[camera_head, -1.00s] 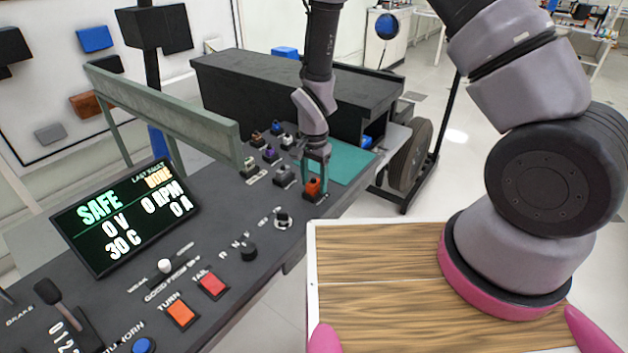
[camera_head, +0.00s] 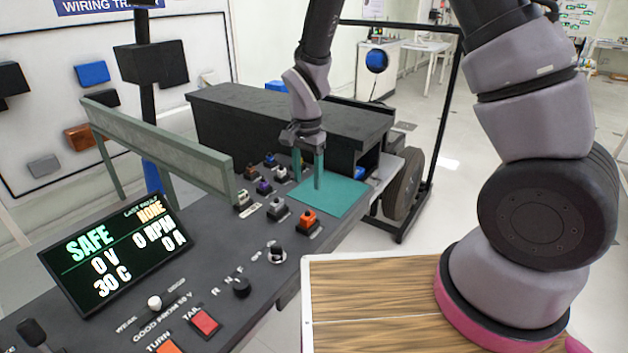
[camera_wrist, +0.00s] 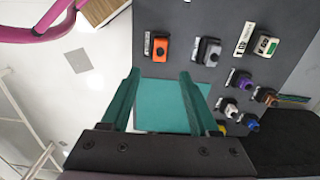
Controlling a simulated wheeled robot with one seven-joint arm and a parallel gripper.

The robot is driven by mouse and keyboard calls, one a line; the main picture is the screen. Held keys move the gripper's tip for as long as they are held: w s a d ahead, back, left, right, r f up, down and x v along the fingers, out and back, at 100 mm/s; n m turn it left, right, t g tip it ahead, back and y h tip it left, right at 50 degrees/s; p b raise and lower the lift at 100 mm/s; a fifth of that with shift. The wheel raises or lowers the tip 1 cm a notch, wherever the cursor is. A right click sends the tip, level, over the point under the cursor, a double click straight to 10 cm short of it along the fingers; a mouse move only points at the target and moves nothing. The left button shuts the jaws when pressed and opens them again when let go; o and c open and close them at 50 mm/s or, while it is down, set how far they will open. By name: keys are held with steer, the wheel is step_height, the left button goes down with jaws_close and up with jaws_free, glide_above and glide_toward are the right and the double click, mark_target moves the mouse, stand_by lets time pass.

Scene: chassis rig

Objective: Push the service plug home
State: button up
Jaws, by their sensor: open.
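An orange plug (camera_head: 309,218) sits on a dark base on the console, near the teal mat's front edge. I take it for the service plug, though its label is too small to read. It also shows in the wrist view (camera_wrist: 161,58). I cannot tell how deep it sits. My gripper (camera_head: 308,181) is open and empty, above the teal mat and behind the orange plug, apart from it. In the wrist view its two green fingers (camera_wrist: 159,75) stand apart, with the orange plug beyond their tips.
A grey connector (camera_head: 277,209) stands left of the orange plug, with several small coloured connectors behind it. The teal mat (camera_head: 345,198) is bare. A green rail (camera_head: 165,135) and a black box (camera_head: 240,115) stand behind. The display (camera_head: 115,243) reads SAFE, 0 V.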

steer(key=d+r+n+t+y, duration=0.1)
steer(key=d+r, duration=0.4)
steer(key=r, duration=0.5)
steer(key=d+r+t+y, duration=0.1)
steer(key=d+r, duration=0.5)
steer(key=r, duration=0.3)
steer(key=s+d+r+n+t, duration=0.2)
steer(key=s+d+r+t, duration=0.3)
steer(key=s+d+r, duration=0.6)
steer(key=shift+w+v, duration=0.3)
steer(key=shift+v, duration=1.5)
steer(key=shift+r, duration=0.2)
